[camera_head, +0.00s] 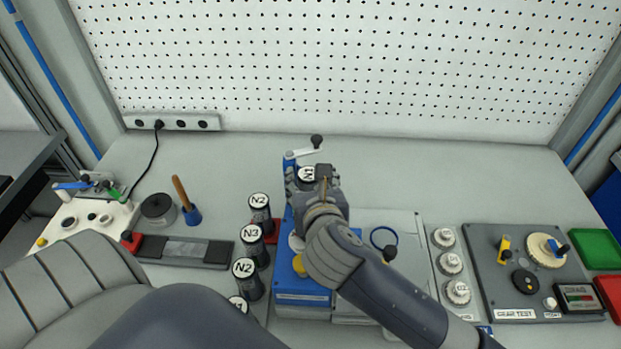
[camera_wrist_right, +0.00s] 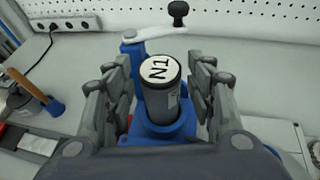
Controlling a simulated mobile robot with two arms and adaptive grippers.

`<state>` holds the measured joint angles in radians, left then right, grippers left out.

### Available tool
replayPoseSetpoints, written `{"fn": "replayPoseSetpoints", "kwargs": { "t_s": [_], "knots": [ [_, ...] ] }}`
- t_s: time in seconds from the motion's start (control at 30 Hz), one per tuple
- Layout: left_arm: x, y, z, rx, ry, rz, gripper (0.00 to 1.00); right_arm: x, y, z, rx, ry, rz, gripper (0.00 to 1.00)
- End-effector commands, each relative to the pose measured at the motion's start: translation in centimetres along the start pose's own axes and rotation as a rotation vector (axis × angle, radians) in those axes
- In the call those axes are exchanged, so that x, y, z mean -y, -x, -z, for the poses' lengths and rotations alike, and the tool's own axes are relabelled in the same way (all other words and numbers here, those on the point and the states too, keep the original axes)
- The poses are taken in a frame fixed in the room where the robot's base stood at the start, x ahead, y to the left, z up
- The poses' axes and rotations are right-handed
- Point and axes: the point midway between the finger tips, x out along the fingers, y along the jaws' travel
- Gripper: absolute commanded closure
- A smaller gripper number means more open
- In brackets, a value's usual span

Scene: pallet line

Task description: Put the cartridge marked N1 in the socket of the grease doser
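The dark cartridge marked N1 (camera_head: 306,174) has a white top label and stands upright at the back of the blue grease doser (camera_head: 303,297). In the right wrist view, N1 (camera_wrist_right: 160,84) has its lower end inside the blue ring of the socket (camera_wrist_right: 160,135). How deep it sits I cannot tell. My right gripper (camera_head: 318,178) is around N1, with a finger on each side. In the wrist view, the fingers of this gripper (camera_wrist_right: 165,95) are spread, with small gaps to the cartridge. My left gripper is out of view.
Cartridges marked N2 (camera_head: 259,201) and N3 (camera_head: 251,234), with another N2 (camera_head: 245,270), stand in a row left of the doser. The doser's crank handle (camera_head: 303,152) is behind N1. A gear test panel (camera_head: 512,285) lies right.

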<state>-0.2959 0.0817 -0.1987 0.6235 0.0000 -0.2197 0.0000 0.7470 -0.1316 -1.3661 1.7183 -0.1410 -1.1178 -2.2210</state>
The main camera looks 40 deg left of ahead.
Motion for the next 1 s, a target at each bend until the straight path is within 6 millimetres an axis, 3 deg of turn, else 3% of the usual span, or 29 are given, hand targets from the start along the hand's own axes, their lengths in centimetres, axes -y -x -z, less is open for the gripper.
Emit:
{"fn": "replayPoseSetpoints", "kwargs": {
  "t_s": [0.47, 1.0],
  "knots": [
    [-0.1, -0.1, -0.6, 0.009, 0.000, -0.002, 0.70, 0.1, 0.7, -0.2, 0.000, 0.000, 0.001, 0.41],
    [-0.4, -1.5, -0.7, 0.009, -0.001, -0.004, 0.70, 0.0, 9.9, -0.2, 0.001, 0.001, -0.002, 0.41]
  ]
}}
